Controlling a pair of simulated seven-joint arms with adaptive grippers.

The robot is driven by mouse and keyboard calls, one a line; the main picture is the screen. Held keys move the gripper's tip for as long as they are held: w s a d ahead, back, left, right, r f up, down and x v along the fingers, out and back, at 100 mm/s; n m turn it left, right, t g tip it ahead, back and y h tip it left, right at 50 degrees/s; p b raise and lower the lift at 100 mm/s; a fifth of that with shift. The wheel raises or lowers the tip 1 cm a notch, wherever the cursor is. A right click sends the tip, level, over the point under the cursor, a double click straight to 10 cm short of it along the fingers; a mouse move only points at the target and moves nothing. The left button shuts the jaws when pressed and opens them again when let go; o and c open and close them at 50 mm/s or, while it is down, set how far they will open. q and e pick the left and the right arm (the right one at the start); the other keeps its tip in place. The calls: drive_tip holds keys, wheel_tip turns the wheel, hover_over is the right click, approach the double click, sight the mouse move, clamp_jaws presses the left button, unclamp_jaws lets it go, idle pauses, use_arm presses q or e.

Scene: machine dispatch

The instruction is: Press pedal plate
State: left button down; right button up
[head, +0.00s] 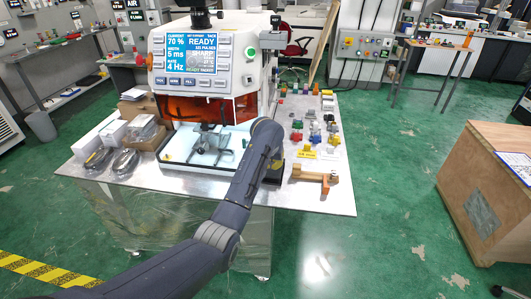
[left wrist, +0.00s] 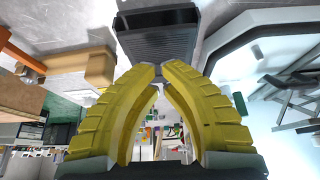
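The pedal plate (left wrist: 157,38) is a dark block with a ridged face at the top of the left wrist view. My left gripper (left wrist: 160,68) has two yellow curved fingers. Their tips are close together with a narrow gap, and nothing is held between them. The tips appear just below the pedal's ridged face in that view; I cannot tell whether they touch it. In the head view my left arm reaches to the right front of the white machine (head: 190,60), and it hides the fingers and most of what lies behind. My right gripper is not in view.
The machine stands on a metal table (head: 315,200). Cardboard boxes (head: 140,108) and bagged cables (head: 124,161) lie at left. Several small coloured parts and a wooden-brown clamp-like piece (head: 318,177) lie at right. A wooden crate (head: 470,190) stands farther right, with clear green floor between.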

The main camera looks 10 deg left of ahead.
use_arm(q)
drive_tip(key=v, duration=1)
drive_tip(key=shift+w+r, duration=0.2)
drive_tip(key=shift+w, duration=0.15)
drive_tip(key=c, duration=2.1)
unclamp_jaws()
